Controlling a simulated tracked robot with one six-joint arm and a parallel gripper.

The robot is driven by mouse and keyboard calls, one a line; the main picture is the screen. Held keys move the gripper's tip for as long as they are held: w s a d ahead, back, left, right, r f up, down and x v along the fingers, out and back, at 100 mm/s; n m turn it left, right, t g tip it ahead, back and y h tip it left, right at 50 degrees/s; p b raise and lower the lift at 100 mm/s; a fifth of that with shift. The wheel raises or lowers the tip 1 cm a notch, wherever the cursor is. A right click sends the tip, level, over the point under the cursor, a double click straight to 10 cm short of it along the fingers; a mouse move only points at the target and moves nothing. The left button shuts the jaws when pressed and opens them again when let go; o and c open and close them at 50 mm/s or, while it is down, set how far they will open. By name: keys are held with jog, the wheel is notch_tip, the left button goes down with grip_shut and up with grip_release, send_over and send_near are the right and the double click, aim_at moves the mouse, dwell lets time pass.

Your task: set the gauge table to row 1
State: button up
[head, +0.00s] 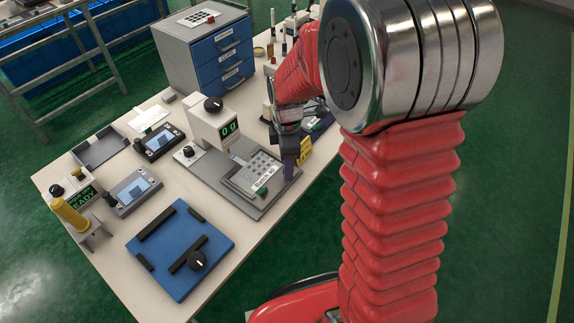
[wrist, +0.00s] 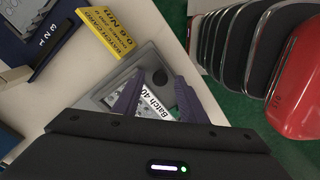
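A grey gauge stand with a green "0 g" display (head: 229,129) stands near the table's middle. Its flat grey table (head: 215,176) carries a light keypad film (head: 250,172) with dark keys and a "Batch 40" label; the label also shows in the wrist view (wrist: 153,106). A small knob (head: 188,152) sits at the table's left corner. I cannot read any row marking. My gripper (head: 290,165) is at the right edge of the film. In the wrist view its two purple fingers (wrist: 160,82) are apart, with the label seen between them.
A yellow card (wrist: 110,33) stands close beside my gripper. A blue plate with black bars and a knob (head: 180,249) lies at the front. Devices with screens (head: 158,142) are to the left. A blue-drawer cabinet (head: 208,50) stands at the back.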

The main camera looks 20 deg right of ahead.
jog(key=shift+f, duration=0.35)
jog(key=shift+c, duration=0.4)
grip_shut()
